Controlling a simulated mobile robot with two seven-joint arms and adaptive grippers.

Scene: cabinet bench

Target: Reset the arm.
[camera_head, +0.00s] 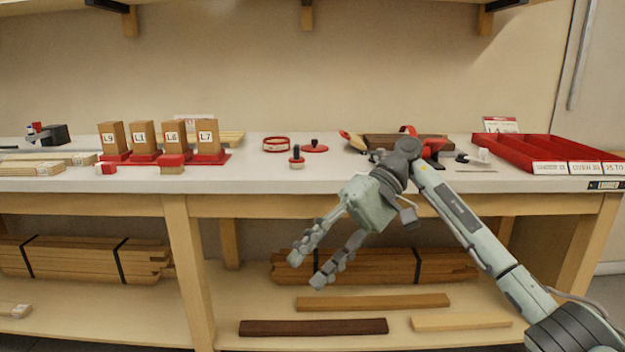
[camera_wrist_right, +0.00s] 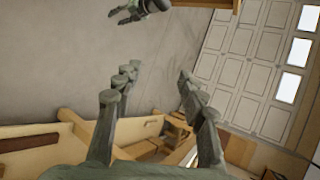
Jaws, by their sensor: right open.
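My right arm comes in from the lower right of the head view. My right gripper (camera_head: 306,270) hangs in front of the bench, its fingers pointing down and left. The fingers are apart with nothing between them. In the right wrist view my right gripper (camera_wrist_right: 155,80) also shows open and empty, with floor and a wooden frame beyond it. At the top of the right wrist view another dark, jointed robot part (camera_wrist_right: 138,10) shows; I cannot tell its finger state. My left gripper does not show in the head view.
The white bench top (camera_head: 260,180) runs behind my right arm. Labelled wooden blocks (camera_head: 143,137) stand on red bases at left. A red divided tray (camera_head: 540,150) is at right. Bundled planks (camera_head: 80,258) and loose boards (camera_head: 313,327) lie on the lower shelf.

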